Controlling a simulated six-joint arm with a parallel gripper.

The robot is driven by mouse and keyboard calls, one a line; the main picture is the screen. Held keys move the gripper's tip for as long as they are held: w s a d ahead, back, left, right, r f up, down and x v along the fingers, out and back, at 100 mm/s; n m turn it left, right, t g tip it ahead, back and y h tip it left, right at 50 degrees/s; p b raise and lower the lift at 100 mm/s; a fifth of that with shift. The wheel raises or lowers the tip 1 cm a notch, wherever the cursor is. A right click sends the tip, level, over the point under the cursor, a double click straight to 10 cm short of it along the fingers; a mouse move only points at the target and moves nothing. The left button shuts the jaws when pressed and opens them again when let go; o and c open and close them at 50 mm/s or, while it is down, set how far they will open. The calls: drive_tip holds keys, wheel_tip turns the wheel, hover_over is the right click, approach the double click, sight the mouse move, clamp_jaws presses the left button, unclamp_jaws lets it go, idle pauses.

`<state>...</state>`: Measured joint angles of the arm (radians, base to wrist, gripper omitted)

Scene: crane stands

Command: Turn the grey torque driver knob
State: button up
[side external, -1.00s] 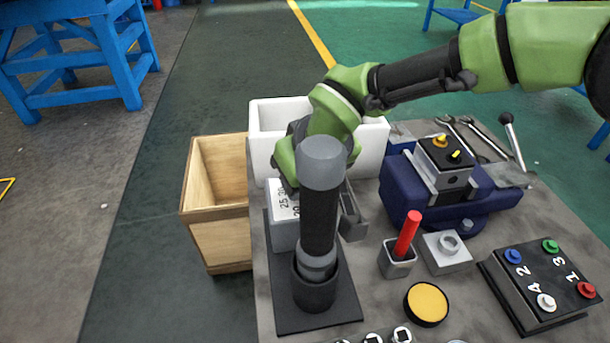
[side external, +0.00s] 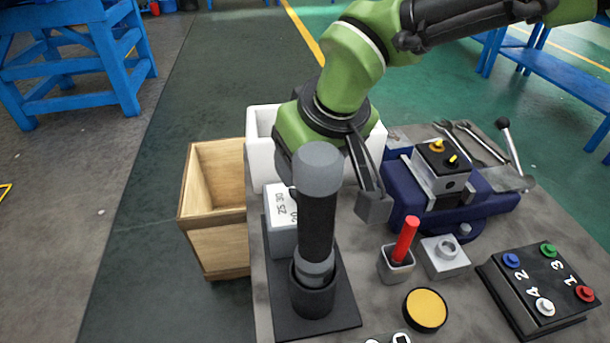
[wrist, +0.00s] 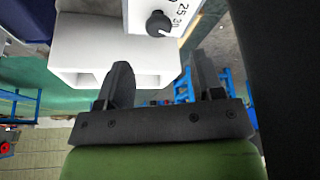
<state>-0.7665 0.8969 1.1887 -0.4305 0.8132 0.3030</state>
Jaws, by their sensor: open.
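The torque driver (side external: 318,228) stands upright in a black holder. It has a black grip and a rounded grey knob (side external: 320,168) on top. Behind it is a light box with printed numbers (side external: 280,236). In the wrist view, a light surface marked 25 and 30 carries a small dark knob (wrist: 158,23), beyond my fingers. My gripper (side external: 340,192) is behind the driver in the side view, with one finger showing to the right of the grip and the other hidden. In the wrist view my gripper (wrist: 160,80) is open, with nothing between the fingers.
A wooden bin (side external: 214,240) and a white bin (side external: 262,135) stand at the left and back. Right of the driver are a red stick in a grey cup (side external: 397,265), a yellow button (side external: 425,309), a blue vise (side external: 455,205) and a button box (side external: 540,285).

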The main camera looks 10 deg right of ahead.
wheel_tip(320, 180, up, 6)
drive_tip(key=shift+f, duration=0.25)
drive_tip(key=f+n, duration=0.1)
drive_tip(key=f, duration=0.3)
drive_tip(key=w+f+n+y, duration=0.1)
drive_tip(key=f+n, duration=0.1)
drive_tip(key=f, duration=0.1)
drive_tip(key=w+f+n+g, duration=0.1)
drive_tip(key=f, duration=0.3)
drive_tip(key=shift+a+f+n+y, duration=0.3)
drive_tip(key=shift+f, duration=0.05)
drive_tip(key=shift+c, duration=0.4)
